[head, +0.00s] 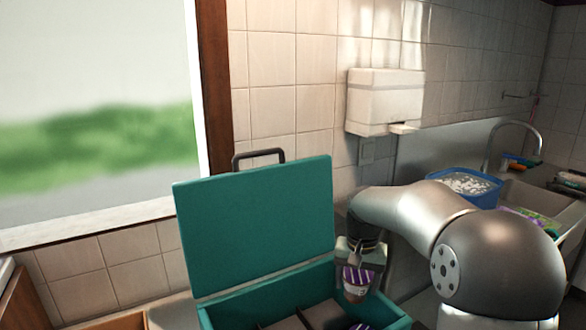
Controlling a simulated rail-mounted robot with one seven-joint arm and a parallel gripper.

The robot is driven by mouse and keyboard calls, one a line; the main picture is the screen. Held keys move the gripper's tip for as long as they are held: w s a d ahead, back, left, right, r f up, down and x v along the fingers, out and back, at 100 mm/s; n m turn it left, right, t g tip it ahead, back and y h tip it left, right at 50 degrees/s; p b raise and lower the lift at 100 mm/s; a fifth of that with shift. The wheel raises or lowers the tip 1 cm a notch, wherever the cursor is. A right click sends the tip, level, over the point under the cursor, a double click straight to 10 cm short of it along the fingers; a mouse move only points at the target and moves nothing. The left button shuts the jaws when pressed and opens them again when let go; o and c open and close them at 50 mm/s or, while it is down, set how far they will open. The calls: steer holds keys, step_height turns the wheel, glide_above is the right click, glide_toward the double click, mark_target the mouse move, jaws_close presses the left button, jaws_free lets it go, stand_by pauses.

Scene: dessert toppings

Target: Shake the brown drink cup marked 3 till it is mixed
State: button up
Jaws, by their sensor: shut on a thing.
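A small brown cup (354,291) with a purple-and-white striped top shows in the head view, right of centre. A dark mark shows on its front, too small to read for certain. My gripper (357,265) points down and is shut on this cup near its top. The cup hangs upright above the right part of an open teal box (214,314). The fingers are small in the picture and partly in shadow.
The teal box's raised lid (254,222) stands left of my gripper. Another purple-striped item (362,327) shows low in the box, cut off by the frame. A blue tub (466,184) of white pieces, a sink and a faucet (514,124) are at the right.

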mark_target(355, 302)
steer(key=f, duration=0.3)
steer(key=s+f, duration=0.1)
steer(key=f, duration=0.3)
steer(key=shift+s, duration=0.2)
steer(key=shift+c, duration=0.5)
steer(key=r, duration=0.2)
steer(key=w+r, duration=0.1)
steer(key=r, duration=0.1)
steer(key=w+r, duration=0.1)
steer(key=r, duration=0.1)
steer(key=shift+r, duration=0.1)
steer(key=c, duration=0.3)
steer(key=f, duration=0.2)
steer(key=s+f, duration=0.2)
steer(key=f, duration=0.1)
steer(key=shift+f, duration=0.35)
steer(key=shift+c, duration=0.9)
steer(key=shift+w+f, duration=0.3)
steer(key=shift+w, duration=0.45)
steer(key=shift+s+r, duration=0.15)
steer(key=shift+s, duration=0.15)
steer(key=shift+r, duration=0.1)
